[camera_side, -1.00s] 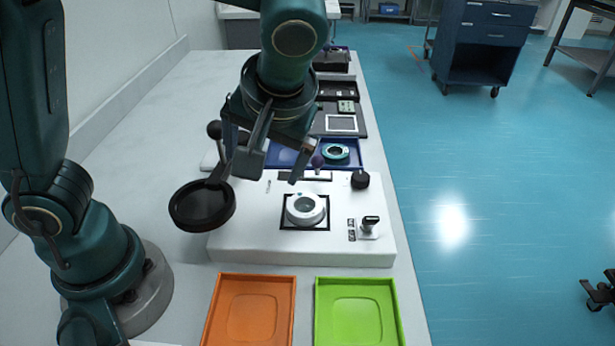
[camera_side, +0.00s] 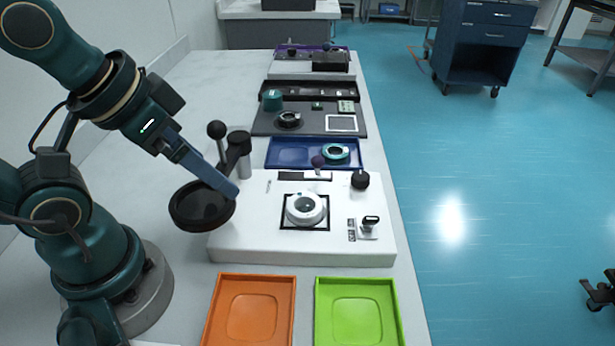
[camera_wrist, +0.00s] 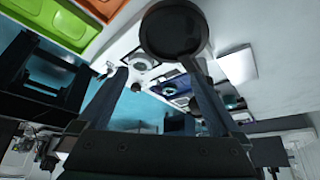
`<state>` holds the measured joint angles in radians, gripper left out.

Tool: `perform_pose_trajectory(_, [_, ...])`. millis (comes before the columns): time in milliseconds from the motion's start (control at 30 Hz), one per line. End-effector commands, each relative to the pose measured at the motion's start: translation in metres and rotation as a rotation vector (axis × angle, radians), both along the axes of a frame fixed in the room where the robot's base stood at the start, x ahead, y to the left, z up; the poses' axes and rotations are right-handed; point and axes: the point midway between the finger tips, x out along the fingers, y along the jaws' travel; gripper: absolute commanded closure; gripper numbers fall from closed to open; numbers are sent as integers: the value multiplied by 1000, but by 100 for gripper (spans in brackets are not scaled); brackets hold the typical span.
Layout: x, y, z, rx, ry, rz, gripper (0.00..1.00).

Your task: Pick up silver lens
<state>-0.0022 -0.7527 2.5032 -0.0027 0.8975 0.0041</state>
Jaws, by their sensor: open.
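The silver lens (camera_side: 305,208) looks like a pale round ring with a darker centre. It sits on a black-framed square on top of the white instrument box (camera_side: 235,236). In the wrist view the silver lens (camera_wrist: 141,63) shows between the finger lines, some way beyond them. My gripper (camera_side: 236,190) is to the left of the lens, raised and apart from it. In the wrist view my gripper (camera_wrist: 157,72) has its two fingers spread, with nothing held between them.
A black round dish on an arm (camera_side: 202,207) stands at the box's left, close to my gripper. A blue tray (camera_side: 285,152) with a teal ring (camera_side: 336,152) lies behind the box. Orange (camera_side: 250,318) and green (camera_side: 356,320) trays lie in front. A black knob (camera_side: 360,180) stands on the box.

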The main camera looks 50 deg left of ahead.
Motion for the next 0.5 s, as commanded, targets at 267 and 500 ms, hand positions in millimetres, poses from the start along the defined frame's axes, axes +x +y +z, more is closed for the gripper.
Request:
perform_pose_trajectory(267, [0, 0, 0, 1, 1, 0, 0])
perform_pose_trajectory(500, [1, 0, 9, 1, -1, 0, 0])
